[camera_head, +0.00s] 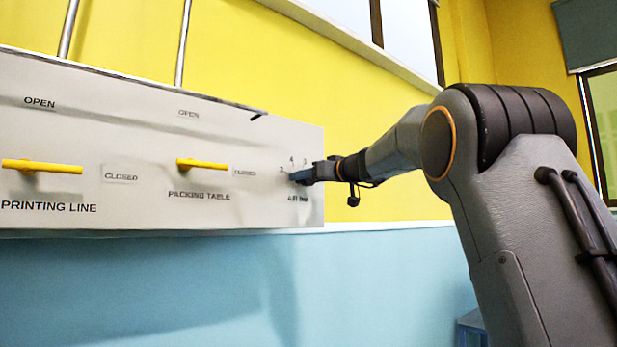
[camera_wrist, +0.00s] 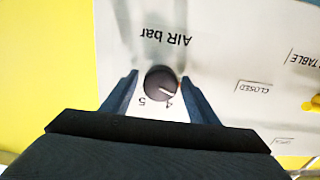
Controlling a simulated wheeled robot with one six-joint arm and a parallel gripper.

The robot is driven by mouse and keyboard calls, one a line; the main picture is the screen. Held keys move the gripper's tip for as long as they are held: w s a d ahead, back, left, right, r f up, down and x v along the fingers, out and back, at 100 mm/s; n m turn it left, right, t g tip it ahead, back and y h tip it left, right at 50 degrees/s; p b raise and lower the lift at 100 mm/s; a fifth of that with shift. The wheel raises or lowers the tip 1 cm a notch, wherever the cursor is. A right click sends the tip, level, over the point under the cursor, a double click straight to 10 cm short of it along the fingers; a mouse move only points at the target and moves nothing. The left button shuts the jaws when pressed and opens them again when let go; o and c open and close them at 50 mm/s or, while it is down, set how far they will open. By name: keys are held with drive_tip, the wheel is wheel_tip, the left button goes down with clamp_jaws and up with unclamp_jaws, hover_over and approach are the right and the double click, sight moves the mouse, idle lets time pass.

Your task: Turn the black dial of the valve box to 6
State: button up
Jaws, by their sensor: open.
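A pale pointer line on the dial slants to the lower right, close to the digit 4. The digit 5 shows at the lower left; no 6 is readable. My gripper (camera_wrist: 161,76) is open, with one blue finger on each side of the dial. Whether the fingers touch it I cannot tell.
Two yellow handles, at PRINTING LINE (camera_head: 42,166) and PACKING TABLE (camera_head: 202,164), stick out of the box to the left of the dial. Each has OPEN and CLOSED labels. The yellow wall (camera_head: 380,195) to the right of the box is bare.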

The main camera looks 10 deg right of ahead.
drive_tip(key=c, duration=1)
